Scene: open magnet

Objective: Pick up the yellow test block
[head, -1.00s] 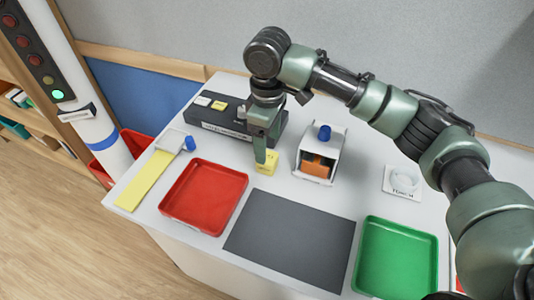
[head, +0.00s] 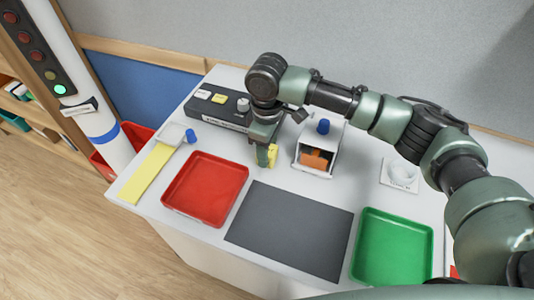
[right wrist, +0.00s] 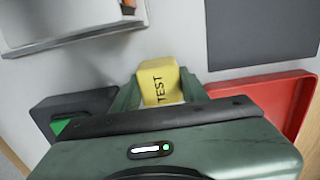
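The yellow test block (head: 272,155) is on the table's far side in the head view, close to the dark console. In the right wrist view the yellow test block (right wrist: 160,80) shows the word TEST on its face. My right gripper (head: 265,156) reaches down from above, and its near finger covers part of the block in the head view. In the right wrist view my right gripper's fingers (right wrist: 160,92) flank the block with no clear gap, so it looks shut on it. The block's underside is hidden. My left gripper is not in view.
A dark console (head: 222,112) stands behind left. A white housing (head: 321,145) with an orange part and blue knob is close on the right. The red tray (head: 204,188), grey mat (head: 290,230) and green tray (head: 394,248) lie in front. A white dish (head: 400,174) sits further right.

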